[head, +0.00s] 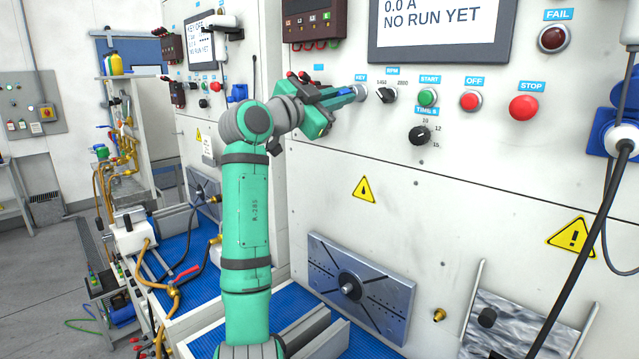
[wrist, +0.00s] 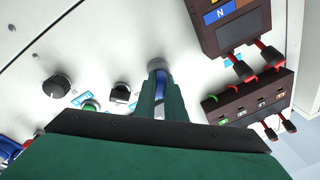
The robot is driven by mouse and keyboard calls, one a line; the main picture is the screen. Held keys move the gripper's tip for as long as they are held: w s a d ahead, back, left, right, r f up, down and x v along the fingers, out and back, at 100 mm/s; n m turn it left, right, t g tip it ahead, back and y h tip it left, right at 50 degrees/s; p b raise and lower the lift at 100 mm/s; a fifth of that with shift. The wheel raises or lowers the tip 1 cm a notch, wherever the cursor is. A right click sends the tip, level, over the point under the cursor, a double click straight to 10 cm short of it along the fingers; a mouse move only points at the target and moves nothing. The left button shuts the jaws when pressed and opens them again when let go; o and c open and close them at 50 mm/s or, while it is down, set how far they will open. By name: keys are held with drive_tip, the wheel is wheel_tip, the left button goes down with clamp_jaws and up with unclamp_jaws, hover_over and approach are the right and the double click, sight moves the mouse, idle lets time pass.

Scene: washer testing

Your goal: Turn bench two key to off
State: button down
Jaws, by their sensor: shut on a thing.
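The key switch (head: 360,91) is on the white bench panel, at the left end of the control row, under a blue KEY label (head: 360,78). My gripper (head: 350,95) reaches it from the left with its fingertips at the switch. In the wrist view the green fingers (wrist: 162,95) are shut on a blue key (wrist: 160,82) in front of the round metal lock (wrist: 156,65). The fingers hide most of the key, so its exact angle cannot be told. The display (head: 440,22) above reads 0.0 A and NO RUN YET.
Right of the key are the RPM knob (head: 386,95), green START button (head: 428,97), red OFF button (head: 470,100) and red STOP button (head: 523,107). The time knob (head: 420,135) sits below. A brown meter box (head: 314,20) with plugged leads juts out above my gripper.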

drive_tip(key=shift+d+n, duration=0.2)
drive_tip(key=shift+n, duration=1.6)
drive_tip(key=shift+n+y, duration=0.3)
drive_tip(key=shift+s+n, duration=0.1)
drive_tip(key=shift+n, duration=1.8)
drive_tip(key=c, duration=1.8)
unclamp_jaws()
drive_tip(key=shift+d+y, duration=0.1)
drive_tip(key=shift+y, duration=0.2)
drive_tip(key=shift+o, duration=0.2)
